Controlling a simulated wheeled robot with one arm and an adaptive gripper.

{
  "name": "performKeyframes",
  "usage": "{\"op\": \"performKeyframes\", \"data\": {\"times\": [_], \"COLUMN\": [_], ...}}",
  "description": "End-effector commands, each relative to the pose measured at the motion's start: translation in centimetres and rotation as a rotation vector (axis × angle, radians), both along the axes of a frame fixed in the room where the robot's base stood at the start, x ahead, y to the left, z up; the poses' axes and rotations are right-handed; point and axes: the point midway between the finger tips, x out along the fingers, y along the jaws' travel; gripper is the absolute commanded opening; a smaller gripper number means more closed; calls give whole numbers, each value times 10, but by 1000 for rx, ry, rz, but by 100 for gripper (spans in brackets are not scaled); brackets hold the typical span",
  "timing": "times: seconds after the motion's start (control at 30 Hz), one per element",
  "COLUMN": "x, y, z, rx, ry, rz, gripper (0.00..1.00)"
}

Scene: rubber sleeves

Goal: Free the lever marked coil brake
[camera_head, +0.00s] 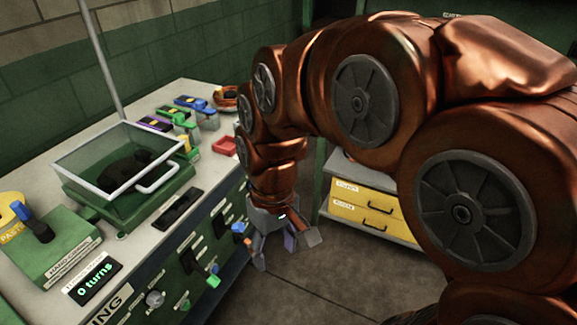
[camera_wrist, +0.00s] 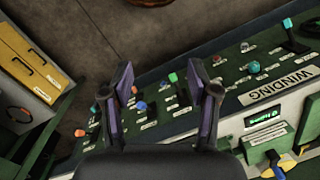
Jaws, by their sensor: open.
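The green control panel on the bench front carries several levers and knobs with small white labels. I cannot read which label says coil brake. In the head view, a blue-tipped lever (camera_head: 239,228) is just left of my gripper (camera_head: 287,246), and a green-tipped lever (camera_head: 213,281) is lower left. My gripper is open and empty, pointing down in front of the panel. In the wrist view, my gripper (camera_wrist: 160,72) has its dark fingers apart. My arm hides part of the panel.
A yellow drawer unit (camera_head: 365,207) stands behind my gripper. Bare floor (camera_head: 330,285) lies to the right.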

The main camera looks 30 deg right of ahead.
Motion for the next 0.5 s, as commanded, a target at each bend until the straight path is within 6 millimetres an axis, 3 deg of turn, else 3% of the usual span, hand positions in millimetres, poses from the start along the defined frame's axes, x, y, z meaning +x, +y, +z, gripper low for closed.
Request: {"op": "performKeyframes", "data": {"times": [0.03,0.5], "x": [20,178], "y": [0,-25], "z": [-1,-6], "rx": [15,125], "ry": [-12,-134], "rz": [14,145], "gripper": [60,60]}}
